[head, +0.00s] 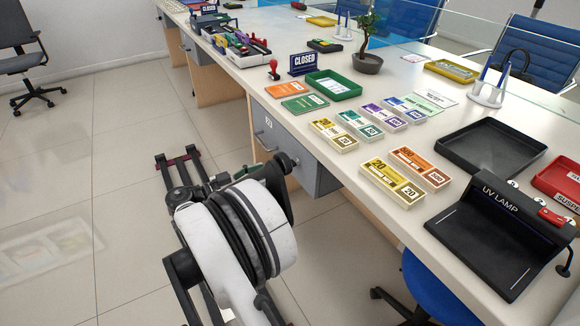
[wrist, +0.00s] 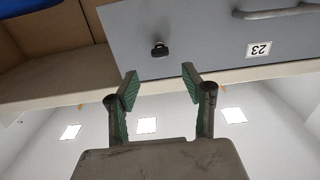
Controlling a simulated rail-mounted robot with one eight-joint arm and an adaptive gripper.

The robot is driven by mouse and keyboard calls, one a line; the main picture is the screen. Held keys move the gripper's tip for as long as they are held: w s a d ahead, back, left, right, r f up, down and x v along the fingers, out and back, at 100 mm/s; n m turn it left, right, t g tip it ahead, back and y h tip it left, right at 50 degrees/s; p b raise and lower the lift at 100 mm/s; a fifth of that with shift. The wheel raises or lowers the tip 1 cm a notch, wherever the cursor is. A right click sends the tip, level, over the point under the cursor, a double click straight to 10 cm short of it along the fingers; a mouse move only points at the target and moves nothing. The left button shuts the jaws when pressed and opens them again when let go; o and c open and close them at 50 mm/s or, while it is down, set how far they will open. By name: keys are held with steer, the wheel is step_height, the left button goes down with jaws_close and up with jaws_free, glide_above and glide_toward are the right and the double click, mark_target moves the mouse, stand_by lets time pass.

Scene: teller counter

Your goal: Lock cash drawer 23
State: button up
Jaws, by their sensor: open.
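Cash drawer 23 has a grey front (head: 290,150) with a white number label and a bar handle, under the counter in the head view. In the wrist view, which is upside down, the drawer front (wrist: 200,35) fills the top. Its label 23 (wrist: 259,49) and part of the handle (wrist: 275,12) show at the right. A small dark key or knob (wrist: 160,50) sticks out of the front. My gripper (wrist: 160,82) is open and empty, with green-padded fingers apart. The key or knob lies beyond the fingertips, roughly in line with the gap, not between them. My arm partly hides the drawer in the head view.
The counter (head: 235,75) above holds banknote stacks (head: 393,184), a green tray (head: 333,86), a black tray (head: 490,148) and a UV lamp (head: 500,220). A wooden panel (wrist: 45,50) and open compartment are beside the drawer. The tiled floor (head: 90,150) at left is clear.

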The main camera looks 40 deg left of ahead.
mark_target(286, 165)
steer(key=b+x, duration=0.2)
steer(key=x, duration=0.8)
steer(key=shift+w, duration=0.1)
jaws_close()
